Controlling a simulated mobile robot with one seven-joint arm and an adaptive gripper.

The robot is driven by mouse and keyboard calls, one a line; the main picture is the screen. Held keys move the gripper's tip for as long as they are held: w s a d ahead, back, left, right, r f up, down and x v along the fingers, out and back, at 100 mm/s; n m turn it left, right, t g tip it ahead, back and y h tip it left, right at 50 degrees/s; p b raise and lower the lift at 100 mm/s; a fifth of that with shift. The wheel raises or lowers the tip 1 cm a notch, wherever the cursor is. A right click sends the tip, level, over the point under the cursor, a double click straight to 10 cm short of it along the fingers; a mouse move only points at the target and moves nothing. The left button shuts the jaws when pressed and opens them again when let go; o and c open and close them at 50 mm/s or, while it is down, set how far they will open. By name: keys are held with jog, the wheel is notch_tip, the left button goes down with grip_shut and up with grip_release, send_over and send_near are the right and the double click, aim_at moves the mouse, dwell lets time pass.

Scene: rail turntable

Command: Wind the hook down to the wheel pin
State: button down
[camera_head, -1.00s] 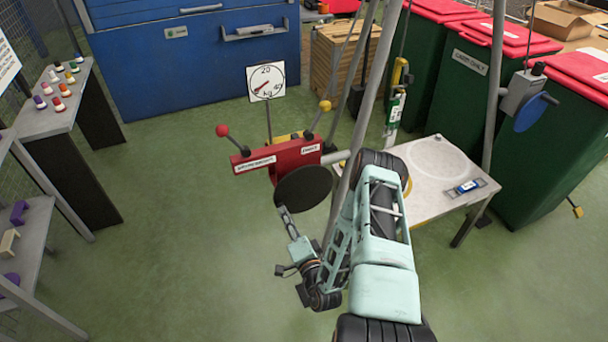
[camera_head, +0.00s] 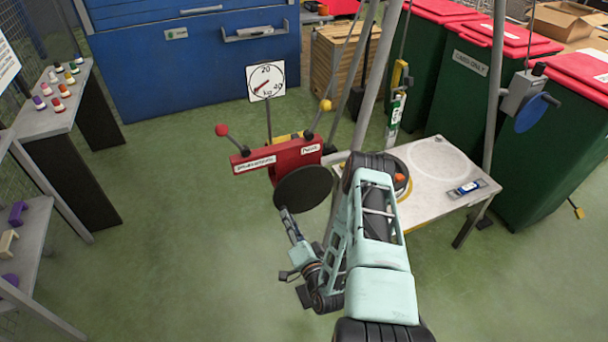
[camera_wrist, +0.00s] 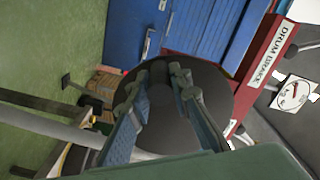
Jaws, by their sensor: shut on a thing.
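A red winch (camera_head: 278,160) with a black round disc (camera_head: 303,188) stands left of the white table. In the wrist view the disc (camera_wrist: 215,85) fills the middle. My gripper (camera_head: 285,212) is at the disc's lower left. An orange part (camera_head: 399,181), possibly at the wheel pin, shows partly behind my arm.
Tripod legs (camera_head: 362,90) stand close to my arm. Levers with red (camera_head: 222,130) and yellow knobs (camera_head: 325,105) rise from the winch. A dial (camera_head: 266,81) stands behind. Floor at left is clear.

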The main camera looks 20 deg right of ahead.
jog(key=shift+s+d+f, duration=0.1)
jog(key=shift+d+f, duration=0.05)
jog(key=shift+f, duration=0.15)
jog(key=shift+d+f+n+b, duration=0.5)
jog(key=shift+f+n, duration=0.1)
jog(key=shift+n, duration=0.6)
jog(key=c, duration=1.6)
grip_release()
jog(key=shift+r, duration=0.1)
jog(key=s+p, duration=0.3)
jog(key=s, duration=0.4)
jog(key=shift+s+a, duration=0.1)
jog(key=shift+s, duration=0.3)
